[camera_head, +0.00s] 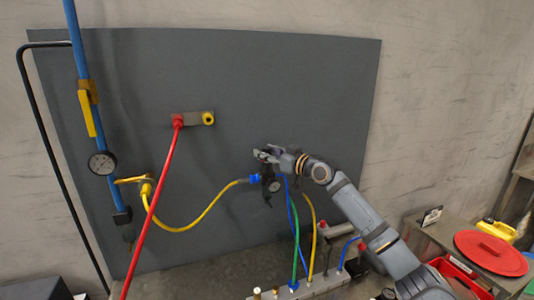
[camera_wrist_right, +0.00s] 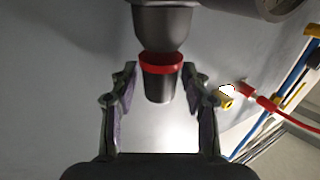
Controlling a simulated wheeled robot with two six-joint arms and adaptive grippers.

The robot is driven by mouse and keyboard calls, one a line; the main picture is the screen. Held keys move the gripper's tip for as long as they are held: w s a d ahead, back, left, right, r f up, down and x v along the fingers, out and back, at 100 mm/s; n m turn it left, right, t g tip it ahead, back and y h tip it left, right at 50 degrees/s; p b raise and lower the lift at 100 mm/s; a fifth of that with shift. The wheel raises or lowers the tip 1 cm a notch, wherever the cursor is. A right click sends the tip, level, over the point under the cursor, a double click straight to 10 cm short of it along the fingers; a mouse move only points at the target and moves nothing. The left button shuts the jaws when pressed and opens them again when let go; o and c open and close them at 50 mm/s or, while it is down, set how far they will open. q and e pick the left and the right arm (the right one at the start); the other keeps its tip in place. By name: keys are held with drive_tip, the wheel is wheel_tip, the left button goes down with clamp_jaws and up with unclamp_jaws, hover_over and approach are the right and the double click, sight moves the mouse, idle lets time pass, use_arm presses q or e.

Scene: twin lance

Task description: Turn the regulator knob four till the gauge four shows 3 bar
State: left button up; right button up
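The regulator (camera_head: 268,176) hangs on the grey panel, with a small round gauge (camera_head: 275,187) at its lower right; the dial is too small to read. My right gripper (camera_head: 264,156) is at the regulator's top and hides most of the knob in the head view. In the right wrist view, the dark knob (camera_wrist_right: 160,86) with a red ring sits between the two fingers of my right gripper (camera_wrist_right: 160,72). The fingers are open, with a visible gap on each side of the knob. My left gripper is not in view.
A yellow hose (camera_head: 200,218) joins the regulator's left side by a blue fitting. Blue, green and yellow hoses run down to a manifold (camera_head: 300,289). A red hose (camera_head: 152,215) crosses the panel. A larger gauge (camera_head: 102,163) is on the blue pipe (camera_head: 76,40).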

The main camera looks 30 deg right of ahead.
sight(267, 148)
drive_tip(key=shift+r, duration=0.25)
wheel_tip(267, 148, up, 10)
drive_tip(key=shift+f, duration=0.2)
drive_tip(key=shift+f, duration=0.1)
idle(0.5)
